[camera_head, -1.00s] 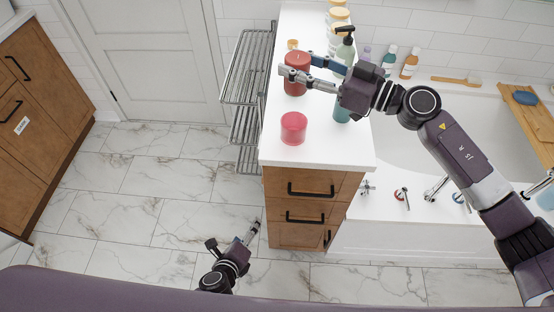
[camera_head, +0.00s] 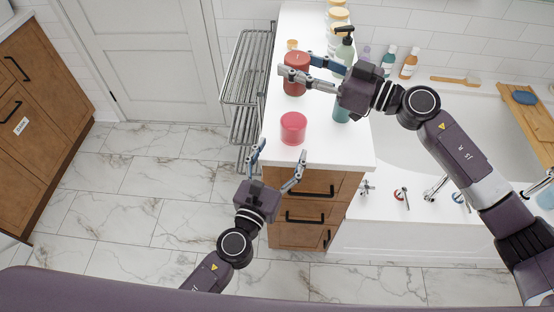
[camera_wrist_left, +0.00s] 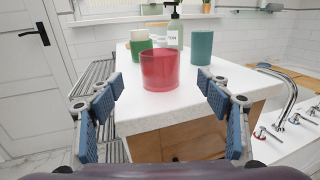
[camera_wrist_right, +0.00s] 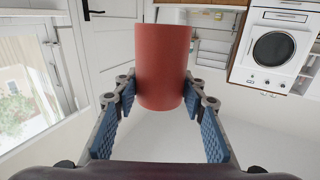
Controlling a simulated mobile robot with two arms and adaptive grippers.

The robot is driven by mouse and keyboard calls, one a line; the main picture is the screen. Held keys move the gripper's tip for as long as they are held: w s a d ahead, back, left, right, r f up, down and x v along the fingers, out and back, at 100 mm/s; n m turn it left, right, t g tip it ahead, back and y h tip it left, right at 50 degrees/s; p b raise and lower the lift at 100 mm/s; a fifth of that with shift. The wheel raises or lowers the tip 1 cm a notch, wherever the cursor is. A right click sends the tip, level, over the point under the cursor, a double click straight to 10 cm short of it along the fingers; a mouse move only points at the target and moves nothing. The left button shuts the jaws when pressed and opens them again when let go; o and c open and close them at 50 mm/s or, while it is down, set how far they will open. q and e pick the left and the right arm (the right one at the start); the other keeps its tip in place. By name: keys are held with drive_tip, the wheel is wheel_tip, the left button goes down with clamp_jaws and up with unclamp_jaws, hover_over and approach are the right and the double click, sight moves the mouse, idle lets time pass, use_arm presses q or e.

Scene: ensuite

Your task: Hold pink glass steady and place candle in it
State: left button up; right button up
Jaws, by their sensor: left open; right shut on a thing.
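The pink glass (camera_head: 293,128) stands upright on the white counter near its front left edge; it is centred in the left wrist view (camera_wrist_left: 160,70). My left gripper (camera_head: 279,156) is open in front of the counter, its fingers spread toward the glass and apart from it. The red candle (camera_head: 297,80) is between the fingers of my right gripper (camera_head: 296,75), which is shut on it. The candle also shows upright in the right wrist view (camera_wrist_right: 163,65). It is beyond the glass in the head view and is not seen in the left wrist view.
A teal cup (camera_head: 341,113) and a pump bottle (camera_head: 345,52) stand right of the glass and candle. Yellow-lidded jars (camera_head: 338,16) are at the back. A wire rack (camera_head: 246,70) is left of the counter; the bathtub (camera_head: 430,125) is right. The counter's front right is clear.

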sight(297, 118)
use_arm(q)
drive_tip(key=x, duration=0.9)
drive_tip(key=shift+w, duration=0.15)
drive_tip(key=c, duration=1.3)
drive_tip(key=shift+c, duration=0.3)
use_arm(e)
wheel_tip(297, 118, down, 11)
drive_tip(key=shift+f, duration=0.2)
drive_tip(key=o, duration=1.4)
drive_tip(key=shift+c, duration=0.2)
drive_tip(key=shift+f, duration=0.1)
